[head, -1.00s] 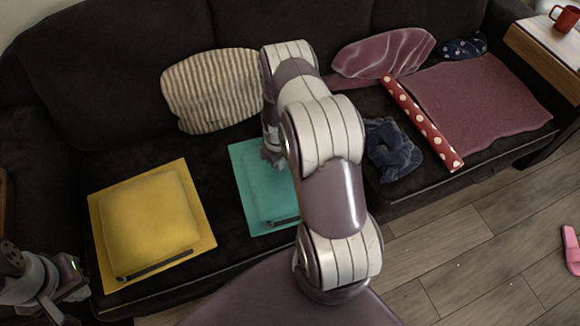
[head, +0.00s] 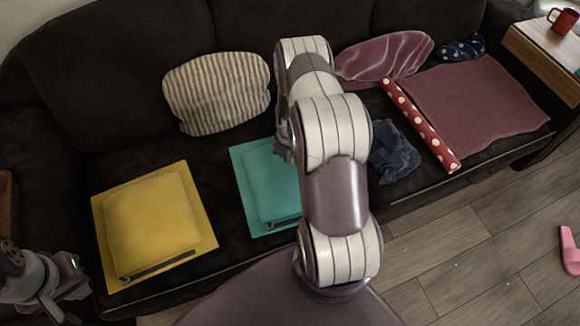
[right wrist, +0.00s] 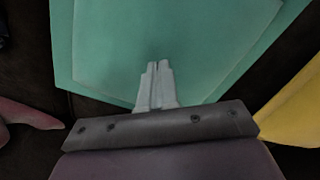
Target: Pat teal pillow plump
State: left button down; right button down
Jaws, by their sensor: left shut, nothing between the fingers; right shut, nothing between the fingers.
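The teal pillow (head: 268,182) lies flat on the dark sofa seat, with its right part hidden behind my right arm in the head view. It has a flat border, a raised middle and a dark strip along its front edge. It fills much of the right wrist view (right wrist: 185,35). My right gripper (right wrist: 158,66) is shut and empty, with its fingertips in front of the teal surface; I cannot tell whether they touch it. In the head view it is mostly hidden behind my arm. My left gripper (head: 75,291) is shut and empty at the lower left, off the sofa's front.
A yellow pillow (head: 150,225) lies left of the teal one. A striped pillow (head: 217,92) leans on the backrest. Dark blue cloth (head: 394,156), a red dotted roll (head: 421,124) and a mauve blanket (head: 480,95) lie to the right.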

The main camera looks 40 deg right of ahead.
jog(key=shift+f+b, duration=0.95)
jog(key=shift+f, duration=0.45)
jog(key=shift+r, duration=0.1)
jog(key=shift+d+r, duration=0.1)
jog(key=shift+s+d+r+p, duration=0.1)
jog(key=shift+d+r+p, duration=0.1)
jog(key=shift+p, duration=0.15)
jog(key=d+r, duration=0.1)
jog(key=s+d+r+p, duration=0.1)
jog(key=shift+s+d+r+p, duration=0.1)
jog(key=shift+d+p, duration=0.2)
jog(key=shift+d, duration=0.1)
jog(key=shift+f+b, duration=1.15)
jog(key=shift+f, duration=0.3)
